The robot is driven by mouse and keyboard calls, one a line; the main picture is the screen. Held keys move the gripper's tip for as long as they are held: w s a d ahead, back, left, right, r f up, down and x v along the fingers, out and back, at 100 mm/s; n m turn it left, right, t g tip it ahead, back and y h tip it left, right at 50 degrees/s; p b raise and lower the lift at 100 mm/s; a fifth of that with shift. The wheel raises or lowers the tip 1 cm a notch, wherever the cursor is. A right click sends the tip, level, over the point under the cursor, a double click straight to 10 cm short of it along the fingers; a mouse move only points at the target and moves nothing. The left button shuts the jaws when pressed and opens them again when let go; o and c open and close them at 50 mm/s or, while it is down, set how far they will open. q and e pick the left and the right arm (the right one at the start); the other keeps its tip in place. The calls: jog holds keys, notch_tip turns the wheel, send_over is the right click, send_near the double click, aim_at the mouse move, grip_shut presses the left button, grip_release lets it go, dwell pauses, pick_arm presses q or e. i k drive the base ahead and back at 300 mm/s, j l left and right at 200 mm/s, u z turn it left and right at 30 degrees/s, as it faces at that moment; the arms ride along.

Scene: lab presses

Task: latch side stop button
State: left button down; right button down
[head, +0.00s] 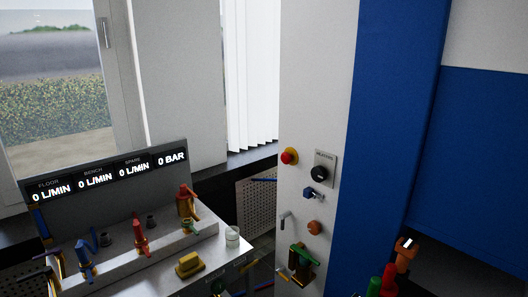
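I cannot tell from this view whether the button is pressed in. Nothing covers it. Neither of my grippers shows in the head view.
At left, a bench holds several coloured valves under a display panel (110,178) reading zeros. Red and green handles and an orange piece (405,252) stand at lower right.

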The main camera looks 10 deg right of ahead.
aim_at(286, 157)
jog(key=i+j+z, duration=0.1)
jog(key=i+j, duration=0.45)
jog(key=j, duration=0.2)
jog(key=i+j+z, duration=0.15)
jog(key=i+j, duration=0.4)
jog(key=j, duration=0.25)
jog(key=z, duration=0.05)
